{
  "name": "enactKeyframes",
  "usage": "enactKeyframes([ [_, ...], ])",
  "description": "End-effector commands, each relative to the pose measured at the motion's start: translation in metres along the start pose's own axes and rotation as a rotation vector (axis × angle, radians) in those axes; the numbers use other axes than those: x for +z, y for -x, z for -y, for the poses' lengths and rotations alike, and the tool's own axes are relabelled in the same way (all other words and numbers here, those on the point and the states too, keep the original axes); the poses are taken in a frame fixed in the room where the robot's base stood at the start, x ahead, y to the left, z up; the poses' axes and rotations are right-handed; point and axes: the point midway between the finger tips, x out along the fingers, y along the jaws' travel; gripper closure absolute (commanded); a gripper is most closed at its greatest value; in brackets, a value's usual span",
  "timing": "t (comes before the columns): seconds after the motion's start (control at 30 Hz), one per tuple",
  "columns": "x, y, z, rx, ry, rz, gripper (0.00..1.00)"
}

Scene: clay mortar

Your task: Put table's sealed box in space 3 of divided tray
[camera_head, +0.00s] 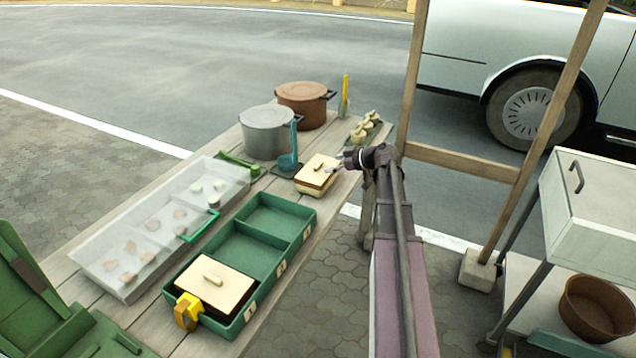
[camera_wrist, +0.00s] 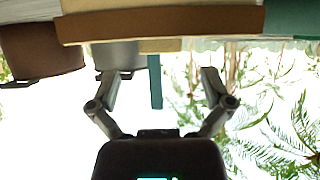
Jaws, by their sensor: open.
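A cream box with a brown band and a small lid handle (camera_head: 318,170) stands on the wooden table, right of the blue ladle. In the wrist view the box's banded side (camera_wrist: 160,22) spans the top of the picture. My gripper (camera_head: 340,163) is at the box's right side; its spread fingers (camera_wrist: 165,76) show no object between them. Whether they touch the box is unclear. The green divided tray (camera_head: 262,281) lies nearer, with number marks on its right wall, too small to read surely. Its near compartment holds another cream-lidded box (camera_head: 217,283) with a yellow clasp; its middle and far compartments look empty.
A grey pot (camera_head: 267,133) and a brown pot (camera_head: 304,103) stand behind the box. A translucent-lidded container (camera_head: 150,240) lies left of the tray. A small green tray of pale items (camera_head: 365,130) stands behind my gripper. A wooden post (camera_head: 412,75) rises at right.

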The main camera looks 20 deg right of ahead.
Motion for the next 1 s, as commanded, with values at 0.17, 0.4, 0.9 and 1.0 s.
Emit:
enactKeyframes([
  [0.17,-0.001,-0.002,0.0,0.0,0.0,0.0,0.0],
  [0.4,0.0,-0.003,0.0,0.0,0.0,0.0,0.0],
  [0.9,-0.003,-0.05,0.0,0.0,0.0,0.0,0.0],
  [1.0,-0.004,-0.054,0.0,0.0,0.0,0.0,0.0],
])
